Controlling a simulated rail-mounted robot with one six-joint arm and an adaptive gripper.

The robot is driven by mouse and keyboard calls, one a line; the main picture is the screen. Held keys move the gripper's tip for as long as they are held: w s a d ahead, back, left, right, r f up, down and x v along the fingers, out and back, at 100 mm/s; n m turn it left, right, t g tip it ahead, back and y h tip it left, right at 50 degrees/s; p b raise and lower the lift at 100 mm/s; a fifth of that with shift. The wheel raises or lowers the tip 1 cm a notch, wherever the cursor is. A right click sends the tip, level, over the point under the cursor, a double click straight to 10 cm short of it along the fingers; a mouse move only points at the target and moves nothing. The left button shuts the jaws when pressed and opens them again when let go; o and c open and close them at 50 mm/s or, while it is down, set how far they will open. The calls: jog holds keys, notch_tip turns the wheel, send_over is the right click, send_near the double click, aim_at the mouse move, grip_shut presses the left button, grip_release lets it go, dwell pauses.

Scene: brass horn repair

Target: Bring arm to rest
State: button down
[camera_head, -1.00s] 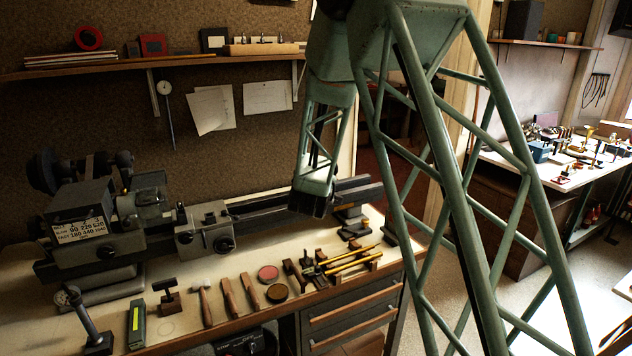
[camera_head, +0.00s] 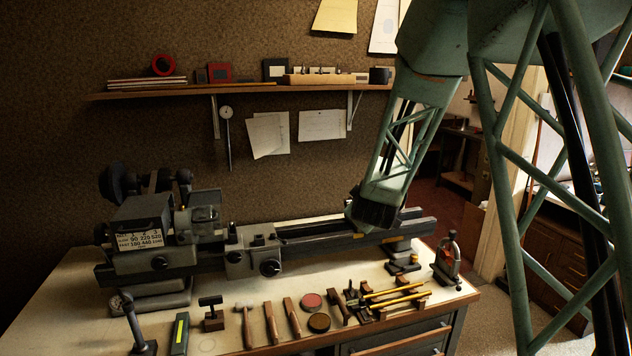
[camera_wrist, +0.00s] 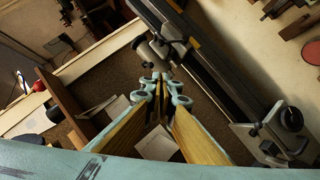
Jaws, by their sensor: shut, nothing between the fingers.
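My gripper (camera_wrist: 160,84) shows in the wrist view with its fingertips together and nothing between them. Its long pads are wood-coloured and its joints pale green. In the head view my green lattice arm reaches down over the right part of the lathe, and its dark lower end (camera_head: 375,214) shows in front of the lathe bed. The finger tips cannot be made out there. The lathe (camera_head: 255,245) stands along the back of the workbench (camera_head: 75,300). In the wrist view the lathe bed (camera_wrist: 205,65) runs past the right side of my gripper.
Hammers, discs and yellow rods (camera_head: 395,292) lie along the bench front. A small red-and-black device (camera_head: 449,258) stands at the bench's right end. A wall shelf (camera_head: 240,89) holds boxes and a red ring. Papers (camera_head: 320,125) hang below. Open floor lies right of the bench.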

jog(key=s+r+m+g+y+b, duration=0.15)
jog(key=s+r, duration=0.35)
jog(key=s, duration=0.9)
jog(key=s+r+m+g+y, duration=0.1)
jog(key=s+r+m+g, duration=0.3)
jog(key=s, duration=1.1)
jog(key=s+d+f+m+g, duration=0.1)
jog(key=s+d, duration=0.1)
jog(key=s, duration=1.6)
jog(key=s+d+m+g, duration=0.1)
jog(key=s+d+g, duration=0.1)
jog(key=s, duration=1.6)
jog(key=shift+d+f+m+h+b, duration=0.35)
jog(key=shift+d+h+b, duration=0.1)
jog(key=c, duration=3.5)
grip_release()
jog(key=shift+w+g, duration=0.1)
jog(key=shift+g, duration=0.15)
